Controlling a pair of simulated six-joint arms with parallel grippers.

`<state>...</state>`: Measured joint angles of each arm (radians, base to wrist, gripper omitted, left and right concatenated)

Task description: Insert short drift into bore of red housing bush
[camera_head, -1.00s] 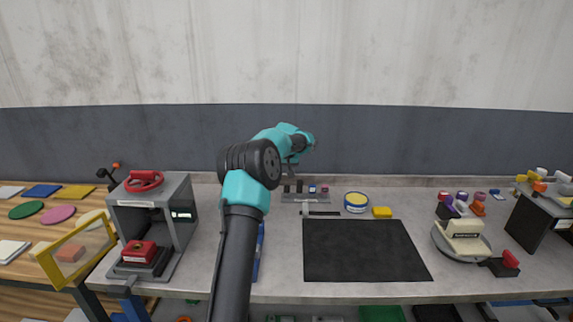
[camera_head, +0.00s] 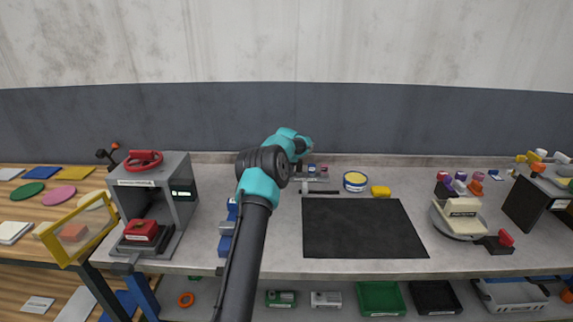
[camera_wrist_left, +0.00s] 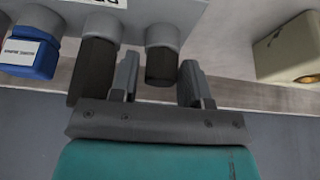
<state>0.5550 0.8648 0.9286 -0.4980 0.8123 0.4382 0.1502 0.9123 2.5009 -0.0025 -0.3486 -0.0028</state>
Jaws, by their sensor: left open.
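The red housing (camera_head: 141,230) sits on a dark block inside the grey press (camera_head: 183,215) at the left; its bore is too small to make out. In the left wrist view a short dark cylinder, apparently the short drift (camera_wrist_left: 160,68), stands in a grey socket. A longer dark one (camera_wrist_left: 92,70) is beside it. My left gripper (camera_wrist_left: 158,62) is open, with one finger on each side of the short drift; I cannot tell whether they touch it. In the head view my arm hides the fingers and the drifts at the rack (camera_head: 318,180). My right gripper is not in view.
A blue-capped tool (camera_wrist_left: 28,58) stands beyond the longer cylinder. A yellow-rimmed tin (camera_head: 355,181) and yellow block (camera_head: 381,191) are right of the rack. A black mat (camera_head: 365,230) lies clear. The yellow-framed press door (camera_head: 75,235) stands open.

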